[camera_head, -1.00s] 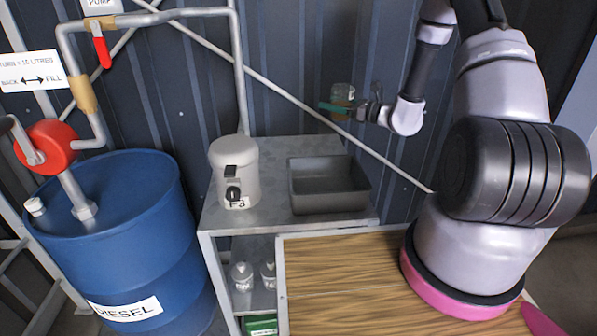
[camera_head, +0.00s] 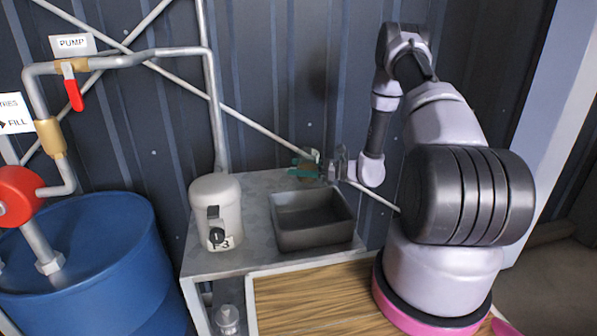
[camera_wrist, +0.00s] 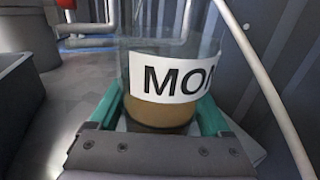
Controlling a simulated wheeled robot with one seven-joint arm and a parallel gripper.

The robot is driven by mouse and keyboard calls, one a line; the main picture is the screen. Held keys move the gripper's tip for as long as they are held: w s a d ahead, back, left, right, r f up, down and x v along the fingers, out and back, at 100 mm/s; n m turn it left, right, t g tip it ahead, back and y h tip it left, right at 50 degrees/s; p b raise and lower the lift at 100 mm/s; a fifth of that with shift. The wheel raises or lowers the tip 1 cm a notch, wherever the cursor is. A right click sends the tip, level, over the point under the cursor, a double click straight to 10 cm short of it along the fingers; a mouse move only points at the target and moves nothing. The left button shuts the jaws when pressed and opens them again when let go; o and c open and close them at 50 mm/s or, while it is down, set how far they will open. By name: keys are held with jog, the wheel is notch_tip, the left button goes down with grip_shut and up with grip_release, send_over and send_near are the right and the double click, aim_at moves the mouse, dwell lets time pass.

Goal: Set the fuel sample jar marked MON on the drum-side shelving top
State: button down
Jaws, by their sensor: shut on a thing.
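The fuel sample jar (camera_wrist: 172,82) is clear glass with amber liquid and a white label, on which "MO" and part of a third letter show in the wrist view. My gripper (camera_wrist: 160,115) is shut on it, with teal fingers on both sides. In the head view the jar (camera_head: 310,170) is small and partly covered by my gripper (camera_head: 305,168). It appears upright at the back of the grey metal shelving top (camera_head: 256,222), behind the dark tray. Its base is hidden, so I cannot tell whether it touches the surface.
A dark open tray (camera_head: 312,238) and a pale canister (camera_head: 216,205) stand on the shelving top. A blue drum (camera_head: 95,265) with pipework is at left. A diagonal pipe (camera_head: 250,118) crosses the wall behind. Bare metal shows between canister and tray.

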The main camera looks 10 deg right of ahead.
jog(key=shift+f, duration=0.5)
jog(key=shift+f, duration=0.15)
grip_release()
jog(key=shift+d, duration=0.15)
jog(key=v, duration=1.1)
jog(key=shift+s+d, duration=0.15)
jog(key=shift+d, duration=0.2)
